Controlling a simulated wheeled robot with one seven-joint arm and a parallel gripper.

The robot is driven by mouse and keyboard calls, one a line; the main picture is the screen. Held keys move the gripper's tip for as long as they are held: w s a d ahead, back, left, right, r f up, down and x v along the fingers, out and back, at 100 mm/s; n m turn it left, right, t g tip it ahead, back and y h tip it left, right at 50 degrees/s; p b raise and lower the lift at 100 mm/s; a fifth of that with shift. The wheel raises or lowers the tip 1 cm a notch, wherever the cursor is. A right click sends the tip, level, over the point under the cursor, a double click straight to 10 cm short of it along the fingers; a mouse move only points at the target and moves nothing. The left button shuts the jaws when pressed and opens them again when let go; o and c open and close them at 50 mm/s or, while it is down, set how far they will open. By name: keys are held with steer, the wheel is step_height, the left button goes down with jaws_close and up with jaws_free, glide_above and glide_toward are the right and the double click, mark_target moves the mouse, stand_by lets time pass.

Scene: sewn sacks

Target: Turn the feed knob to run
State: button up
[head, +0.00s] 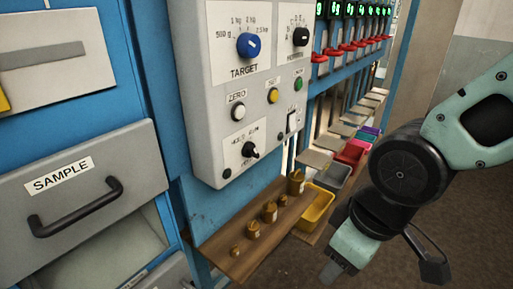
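The grey control box (205,110) hangs in the upper middle of the head view. A small black knob (250,150) sits on a white plate low on the box. The print above it is small and slanted, and seems to end in "RUN". I cannot tell surely which mark its pointer meets. My gripper (384,272) is at the lower right, well apart from the box and below the knob's height in the picture. Its two fingers are spread wide with nothing between them. It touches nothing that I can see.
The box also bears a blue TARGET knob (249,45), another black knob (300,37), buttons and a rocker switch (292,121). Below, a wooden shelf (232,266) holds several brass weights. A yellow bin (318,205) stands beside it. The SAMPLE drawer (110,150) is at left.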

steer(key=w+a+f+n+t+y+p, duration=0.1)
steer(key=w+n+t+y+p, duration=0.25)
steer(key=w, duration=0.35)
steer(key=w+a+n+t+y+p, duration=0.2)
steer(key=w+n+y+p, duration=0.15)
steer(key=w, duration=0.35)
steer(key=s+d+r+t+y+p, duration=0.1)
steer(key=d+r+t+y+p, duration=0.25)
steer(key=r+y+p, duration=0.2)
steer(key=b+x, duration=0.8)
steer(key=b, duration=0.8)
steer(key=shift+a+f+n, duration=0.15)
steer(key=shift+f+n, duration=0.15)
steer(key=shift+w+a+b, duration=0.1)
steer(key=shift+b, duration=0.35)
